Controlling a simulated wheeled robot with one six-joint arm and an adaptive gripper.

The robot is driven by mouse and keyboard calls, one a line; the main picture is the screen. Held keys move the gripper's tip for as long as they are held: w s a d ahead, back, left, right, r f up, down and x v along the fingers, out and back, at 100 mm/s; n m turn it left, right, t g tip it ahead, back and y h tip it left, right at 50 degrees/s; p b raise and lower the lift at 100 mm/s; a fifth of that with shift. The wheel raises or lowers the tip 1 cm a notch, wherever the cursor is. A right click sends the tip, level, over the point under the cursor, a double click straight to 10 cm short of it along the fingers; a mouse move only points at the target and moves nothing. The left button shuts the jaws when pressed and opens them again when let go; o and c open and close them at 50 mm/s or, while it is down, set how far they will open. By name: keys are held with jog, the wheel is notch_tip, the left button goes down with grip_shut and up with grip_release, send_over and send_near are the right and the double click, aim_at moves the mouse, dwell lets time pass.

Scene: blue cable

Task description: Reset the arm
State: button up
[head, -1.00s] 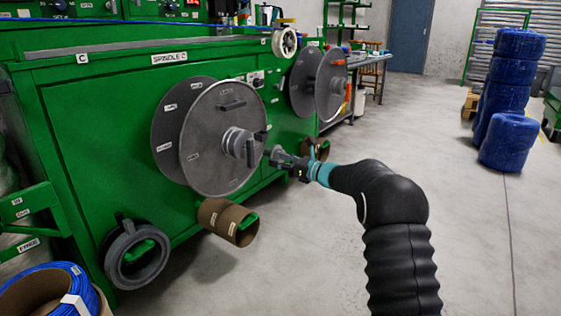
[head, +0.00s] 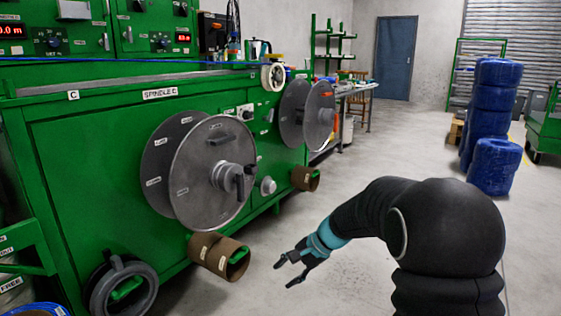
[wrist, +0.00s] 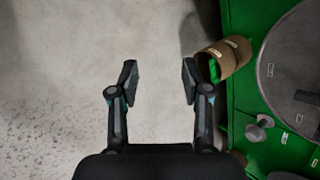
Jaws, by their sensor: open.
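My gripper (head: 284,273) is open and empty in the head view. It hangs over bare floor, to the right of the brown cardboard tube and apart from the green machine. The wrist view shows both fingers (wrist: 157,82) spread wide with only grey floor between them. My black arm comes in from the lower right and bends down to the left. The grey spindle reel (head: 213,170) on the machine stands clear of my gripper.
The green machine (head: 90,150) fills the left side. A cardboard tube (head: 207,254) and a dark ring (head: 105,290) hang low on its front. A second reel (head: 318,115) is farther back. The floor (head: 335,190) between is open.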

jog(key=s+d+r+n+t+h+p, duration=0.1)
jog(key=s+d+r+n+h+p, duration=0.1)
jog(key=s+r, duration=0.4)
jog(key=s+d+r+n+t+h+p, duration=0.1)
jog(key=s+d+r+n+h+p, duration=0.2)
jog(key=s, duration=1.1)
jog(key=s+d+r+n+t+h+p, duration=0.2)
jog(key=s+d+r+n, duration=0.1)
jog(key=s+d+r, duration=0.5)
jog(key=s+r, duration=0.1)
jog(key=s, duration=0.2)
jog(key=shift+d+r+n, duration=0.25)
jog(key=shift+d+n, duration=0.05)
jog(key=shift+d, duration=0.1)
